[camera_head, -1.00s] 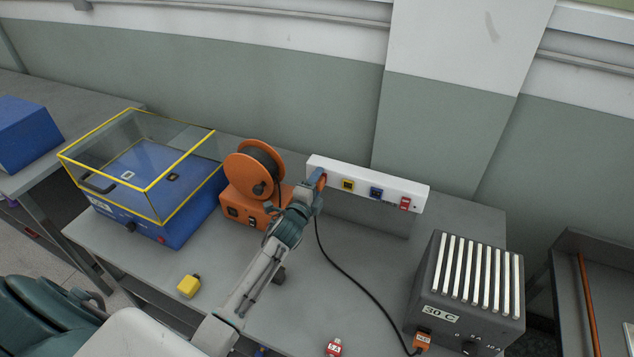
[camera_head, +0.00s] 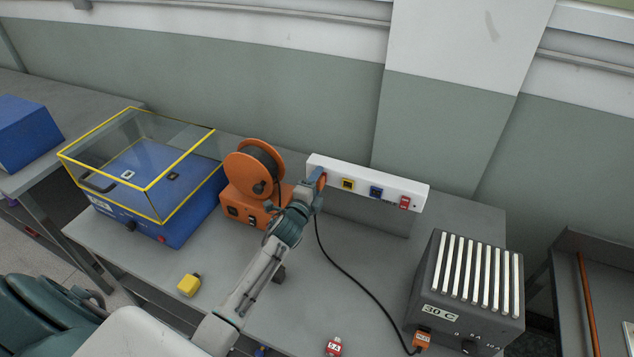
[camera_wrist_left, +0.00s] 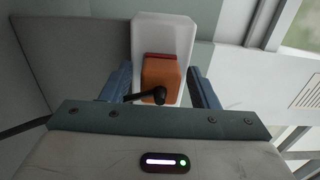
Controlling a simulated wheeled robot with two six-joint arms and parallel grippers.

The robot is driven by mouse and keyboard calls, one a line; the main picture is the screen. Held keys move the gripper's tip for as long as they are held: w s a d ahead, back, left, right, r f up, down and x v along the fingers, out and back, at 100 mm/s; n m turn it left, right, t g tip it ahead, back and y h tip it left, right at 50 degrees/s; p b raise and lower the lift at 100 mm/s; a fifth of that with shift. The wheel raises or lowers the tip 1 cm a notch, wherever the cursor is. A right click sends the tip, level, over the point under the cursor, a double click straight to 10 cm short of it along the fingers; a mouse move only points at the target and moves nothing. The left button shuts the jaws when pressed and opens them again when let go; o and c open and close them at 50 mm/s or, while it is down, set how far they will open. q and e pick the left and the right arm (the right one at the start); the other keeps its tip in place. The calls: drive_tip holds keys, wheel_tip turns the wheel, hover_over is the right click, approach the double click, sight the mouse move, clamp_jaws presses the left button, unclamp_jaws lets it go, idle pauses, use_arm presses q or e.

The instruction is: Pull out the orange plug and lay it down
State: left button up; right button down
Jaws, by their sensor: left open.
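The orange plug (camera_wrist_left: 161,82) sits at the white socket strip, with a red edge behind it and a black cable stub towards me. In the head view my gripper mostly hides it at the strip's left end. My left gripper (camera_head: 318,183) is open there. In the left wrist view its two blue fingers (camera_wrist_left: 161,76) stand one on each side of the plug, with small gaps seemingly left. The white socket strip (camera_head: 334,167) also holds yellow, blue and red sockets or plugs. My right gripper is not in view.
A black cable (camera_head: 345,273) runs from the strip to an orange connector (camera_head: 422,339) on the dark finned box (camera_head: 470,285). An orange reel unit (camera_head: 243,207) stands close left of my gripper. A yellow plug (camera_head: 188,285) and a red plug (camera_head: 333,346) lie on the grey bench.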

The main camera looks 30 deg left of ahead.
use_arm(q)
clamp_jaws()
drive_tip(key=shift+s+f, duration=0.2)
drive_tip(key=shift+s, duration=0.15)
drive_tip(key=shift+s+d+r+b, duration=0.1)
drive_tip(key=shift+s+r+b, duration=0.05)
drive_tip(key=shift+s, duration=1.2)
drive_tip(key=shift+s+d+r+b, duration=0.1)
drive_tip(key=shift+s+b, duration=0.05)
drive_tip(key=shift+s, duration=1.2)
